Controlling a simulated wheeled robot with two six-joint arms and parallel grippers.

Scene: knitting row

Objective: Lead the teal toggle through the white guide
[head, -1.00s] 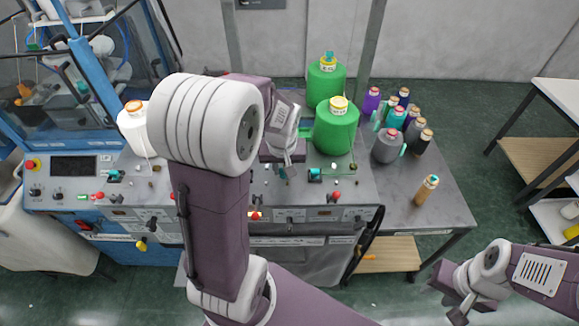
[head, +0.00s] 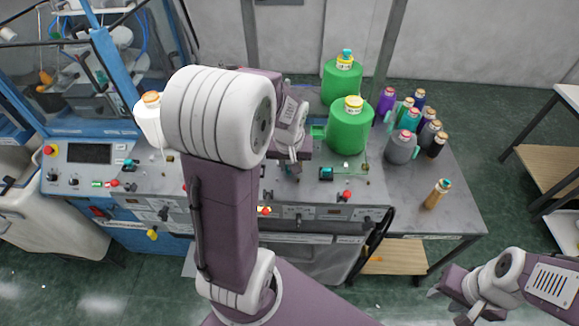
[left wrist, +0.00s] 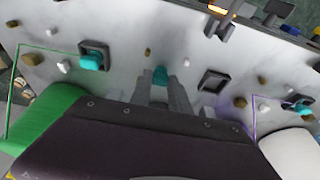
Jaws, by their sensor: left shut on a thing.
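A teal toggle (left wrist: 160,75) sits between the fingertips of my left gripper (left wrist: 165,88), which is shut on it just above the grey panel. In the head view my left arm and wrist hide much of that gripper (head: 294,168). Small white guides stick up from the panel; one (left wrist: 186,62) shows right beside the fingers in the left wrist view, others (left wrist: 65,66) farther off. I cannot tell which one is meant. The toggle looks apart from them. My right gripper (head: 452,304) hangs empty at the lower right, clear of the machine; its opening is unclear.
Teal toggles sit in black holders at either side (left wrist: 92,60) (left wrist: 302,107); a nearer black holder (left wrist: 213,80) looks empty. Green (head: 349,130) and white (head: 150,122) cones stand behind the panel. Several spools and a tan bottle (head: 438,193) stand on the right table. Brown pegs dot the panel.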

